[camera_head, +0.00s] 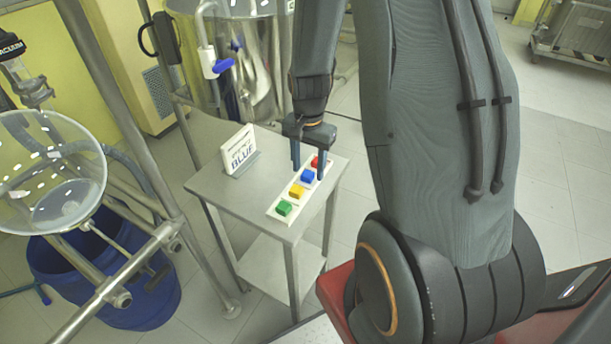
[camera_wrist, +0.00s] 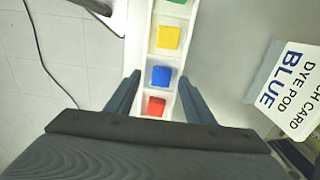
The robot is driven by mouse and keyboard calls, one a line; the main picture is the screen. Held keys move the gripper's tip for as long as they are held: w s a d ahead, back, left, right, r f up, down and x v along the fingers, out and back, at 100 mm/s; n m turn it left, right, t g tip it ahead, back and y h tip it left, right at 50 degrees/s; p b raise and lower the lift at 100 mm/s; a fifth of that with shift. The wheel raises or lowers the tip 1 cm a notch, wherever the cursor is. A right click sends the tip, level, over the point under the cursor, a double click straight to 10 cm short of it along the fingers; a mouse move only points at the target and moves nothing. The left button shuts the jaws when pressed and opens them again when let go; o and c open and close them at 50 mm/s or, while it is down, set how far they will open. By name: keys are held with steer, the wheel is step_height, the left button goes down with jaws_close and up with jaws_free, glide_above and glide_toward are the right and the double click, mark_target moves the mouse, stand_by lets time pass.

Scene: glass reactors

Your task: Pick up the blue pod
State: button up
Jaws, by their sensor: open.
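The blue pod (camera_head: 307,175) sits in a white tray (camera_head: 272,212) on a small grey table, between a yellow pod (camera_head: 297,191) and a red pod (camera_head: 315,162). A green pod (camera_head: 284,208) is at the near end. In the wrist view the blue pod (camera_wrist: 161,76) lies just beyond my fingertips, near the middle of the gap. The red pod (camera_wrist: 156,106) lies between the fingers in that view. My gripper (camera_head: 308,171) points down over the tray with its fingers apart and empty; it also shows in the wrist view (camera_wrist: 160,82).
A card reading BLUE (camera_head: 239,151) stands on the grey table (camera_head: 225,190), left of the tray. A metal frame, a glass vessel (camera_head: 50,170) and a blue bin (camera_head: 125,290) stand to the left. A steel reactor is behind the table.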

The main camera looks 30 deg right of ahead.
steer(key=shift+s+f, duration=0.1)
steer(key=shift+f, duration=0.65)
steer(key=shift+s+f, duration=0.1)
jaws_close()
steer(key=shift+a, duration=0.1)
